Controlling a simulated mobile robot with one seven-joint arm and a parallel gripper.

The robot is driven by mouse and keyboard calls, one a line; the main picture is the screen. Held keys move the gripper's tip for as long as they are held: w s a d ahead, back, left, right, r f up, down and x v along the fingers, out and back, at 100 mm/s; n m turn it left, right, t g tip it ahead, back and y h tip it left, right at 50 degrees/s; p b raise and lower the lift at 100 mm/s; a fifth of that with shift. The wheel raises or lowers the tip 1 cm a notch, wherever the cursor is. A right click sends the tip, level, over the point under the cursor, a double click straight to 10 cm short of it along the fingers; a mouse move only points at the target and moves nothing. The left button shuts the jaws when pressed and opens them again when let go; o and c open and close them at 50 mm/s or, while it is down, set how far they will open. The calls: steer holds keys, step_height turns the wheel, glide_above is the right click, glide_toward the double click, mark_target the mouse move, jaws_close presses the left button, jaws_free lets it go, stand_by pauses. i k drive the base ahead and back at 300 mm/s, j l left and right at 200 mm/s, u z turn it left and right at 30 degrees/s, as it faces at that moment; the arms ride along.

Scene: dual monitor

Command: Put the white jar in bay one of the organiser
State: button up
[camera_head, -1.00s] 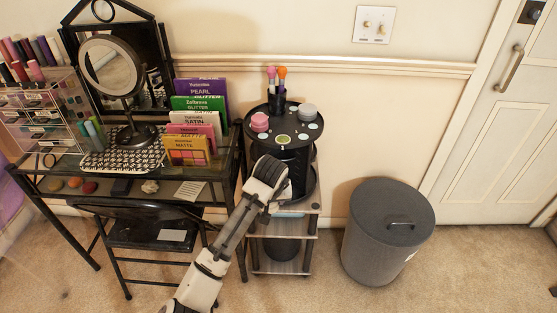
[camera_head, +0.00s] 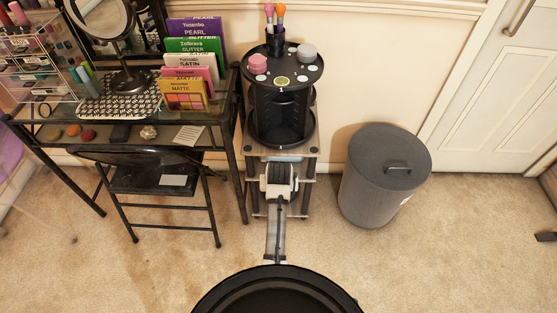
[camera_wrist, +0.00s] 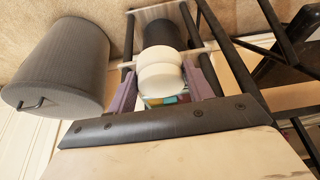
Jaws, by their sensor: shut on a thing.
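A white jar (camera_wrist: 160,72) with rounded sides sits between the purple fingers of my gripper (camera_wrist: 162,80) in the wrist view. The fingers are shut on it. In the head view my gripper (camera_head: 279,181) is low in front of the shelf stand, below the organiser, and hides the jar. The organiser (camera_head: 280,137) is a black round tiered stand on top of the shelf stand. Its round top (camera_head: 283,69) carries several coloured discs, and its lower tier shows as a dark tray. The bay numbers cannot be read.
A pink jar (camera_head: 257,64), a grey-white jar (camera_head: 307,52) and a brush cup (camera_head: 275,43) stand on the organiser's top. A grey lidded bin (camera_head: 385,180) stands to the right. A glass desk (camera_head: 52,143) and black chair (camera_head: 150,178) are left. Carpet in front is open.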

mark_target(281, 137)
steer(key=i+l+u, duration=0.15)
steer(key=l+u, duration=0.55)
steer(key=l, duration=0.15)
steer(key=l+u, duration=0.35)
steer(key=l, duration=0.15)
